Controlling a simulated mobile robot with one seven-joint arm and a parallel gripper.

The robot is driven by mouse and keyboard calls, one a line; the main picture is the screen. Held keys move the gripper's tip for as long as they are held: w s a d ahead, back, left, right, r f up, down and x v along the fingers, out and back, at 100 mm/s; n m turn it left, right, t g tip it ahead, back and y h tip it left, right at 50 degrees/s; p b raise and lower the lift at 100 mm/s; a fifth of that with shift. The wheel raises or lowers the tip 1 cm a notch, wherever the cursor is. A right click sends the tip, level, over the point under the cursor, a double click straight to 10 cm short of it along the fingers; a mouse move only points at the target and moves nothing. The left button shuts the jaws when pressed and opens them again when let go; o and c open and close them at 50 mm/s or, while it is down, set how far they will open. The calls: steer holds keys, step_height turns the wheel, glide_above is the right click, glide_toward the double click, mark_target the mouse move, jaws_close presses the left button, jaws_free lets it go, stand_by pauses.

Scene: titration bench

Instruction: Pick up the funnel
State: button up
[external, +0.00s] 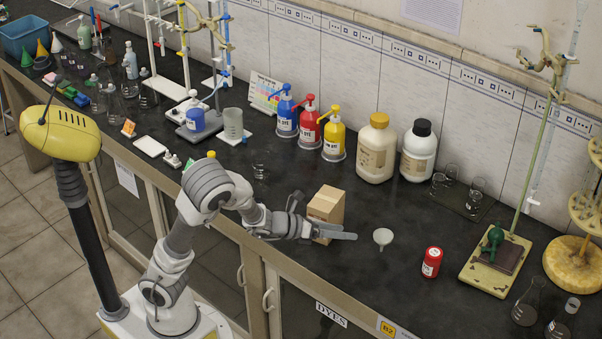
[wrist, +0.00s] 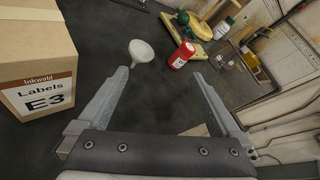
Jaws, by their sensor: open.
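The funnel (external: 383,237) is small and pale grey-white. It rests on the dark bench right of the cardboard box. In the wrist view the funnel (wrist: 141,52) lies just ahead of the left fingertip, wide mouth toward the far side. My gripper (external: 325,222) is open and empty, pointing right toward the funnel, with a gap between them. In the wrist view my gripper (wrist: 161,75) has its two fingers wide apart, with bare bench between them. Whether the left fingertip touches the funnel cannot be told from the wrist view.
A cardboard box (external: 327,205) labelled E3 stands close beside my gripper. A red container (external: 431,262) stands right of the funnel, and a stand base (external: 478,272) lies beyond it. Large bottles (external: 376,148) stand behind. The bench between the funnel and the front edge is clear.

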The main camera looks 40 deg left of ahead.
step_height(320, 180, down, 3)
steer(key=a+m, duration=0.2)
steer(key=m, duration=0.1)
steer(key=m+b, duration=0.1)
steer(key=m, duration=0.1)
glide_toward(390, 237)
steer(key=shift+w+d+f+t, duration=0.35)
steer(key=shift+w+d+t, duration=0.05)
steer(key=shift+w+d, duration=0.1)
steer(key=shift+b+x, duration=0.5)
steer(key=shift+x, duration=2.6)
steer(key=c, duration=1.3)
steer(key=shift+o, duration=0.2)
